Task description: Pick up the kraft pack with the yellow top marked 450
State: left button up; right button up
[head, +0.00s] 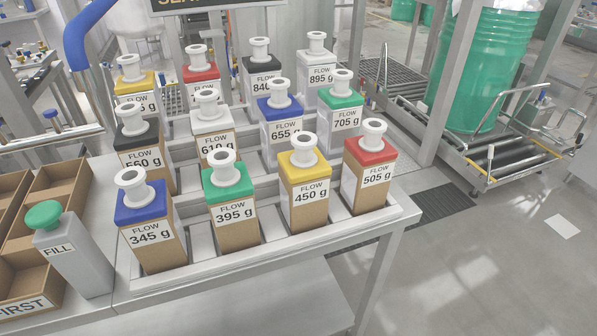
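The kraft pack with the yellow top (303,204) stands upright in the front row of the stepped rack. Its white label reads FLOW 450 g, and a white spout sits on its yellow top. It stands between the green-topped 395 g pack (231,210) on its left and the red-topped 505 g pack (368,184) on its right. Another yellow-topped pack (136,84) stands in the back row at the left, its label partly hidden. Neither of my grippers is in the head view.
The blue-topped 345 g pack (150,232) ends the front row at left. Several more packs stand on the steps behind. A grey FILL post with a green knob (44,214) and cardboard boxes (62,184) stand at left.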

aim_at(305, 174)
jog(key=k, duration=0.5)
jog(key=u, duration=1.4)
jog(key=i, duration=0.8)
jog(key=z, duration=1.55)
